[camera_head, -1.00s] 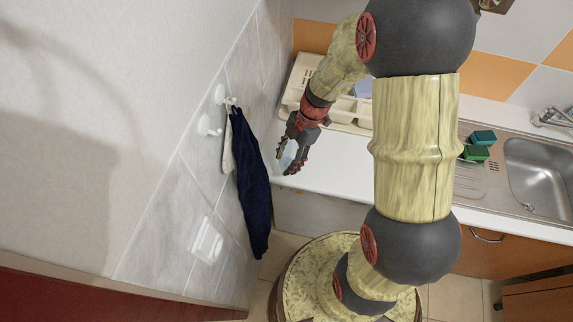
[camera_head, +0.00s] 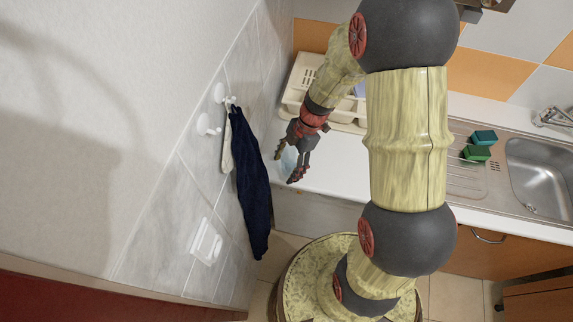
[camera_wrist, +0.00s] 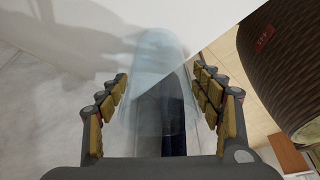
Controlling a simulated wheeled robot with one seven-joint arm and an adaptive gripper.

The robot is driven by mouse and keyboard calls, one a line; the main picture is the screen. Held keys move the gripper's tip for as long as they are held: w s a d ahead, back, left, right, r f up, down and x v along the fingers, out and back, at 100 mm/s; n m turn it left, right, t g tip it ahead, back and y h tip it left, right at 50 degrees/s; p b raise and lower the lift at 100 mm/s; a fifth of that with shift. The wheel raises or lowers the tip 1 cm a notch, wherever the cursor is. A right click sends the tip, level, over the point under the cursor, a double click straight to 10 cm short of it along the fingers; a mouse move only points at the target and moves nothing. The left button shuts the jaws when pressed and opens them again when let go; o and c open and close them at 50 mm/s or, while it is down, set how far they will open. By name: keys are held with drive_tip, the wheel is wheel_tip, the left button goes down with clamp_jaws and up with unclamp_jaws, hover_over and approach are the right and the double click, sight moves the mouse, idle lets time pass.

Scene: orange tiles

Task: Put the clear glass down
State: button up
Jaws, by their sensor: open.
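The clear glass (camera_wrist: 158,75) is between the fingers of my gripper (camera_wrist: 163,100) in the wrist view, near the edge of the white counter. The open fingers stand to both sides, with a gap visible along the glass. In the head view my gripper (camera_head: 291,168) is over the counter's left front end, and the glass (camera_head: 288,159) shows faintly between its fingers. The white counter (camera_head: 335,178) runs to the right. Whether the glass base touches the counter cannot be told.
A dark blue cloth (camera_head: 252,190) hangs on the tiled wall close left of my gripper. A cream dish rack (camera_head: 297,88) stands behind it. A metal sink (camera_head: 545,175) and green sponges (camera_head: 478,152) are to the right. Bare counter lies right of my gripper.

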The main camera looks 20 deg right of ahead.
drive_tip(key=shift+r, duration=0.15)
drive_tip(key=shift+w+d+r, duration=0.1)
drive_tip(key=shift+r, duration=0.2)
drive_tip(key=p+v, duration=0.1)
drive_tip(key=v, duration=1)
drive_tip(key=shift+r+p, duration=0.3)
drive_tip(key=s+a+r+m+t+h, duration=0.2)
drive_tip(key=s+r+m+t, duration=0.1)
drive_tip(key=s+r+m, duration=0.4)
drive_tip(key=s+a+r+m+t+h, duration=0.2)
drive_tip(key=s+r+m, duration=0.6)
drive_tip(key=r+m, duration=0.4)
drive_tip(key=shift+a+r+m+t+h, duration=0.3)
drive_tip(key=shift+r+m+t, duration=0.15)
drive_tip(key=shift+t, duration=0.25)
wheel_tip(320, 180, down, 5)
drive_tip(key=b, duration=0.5)
drive_tip(key=shift+w+f, duration=0.1)
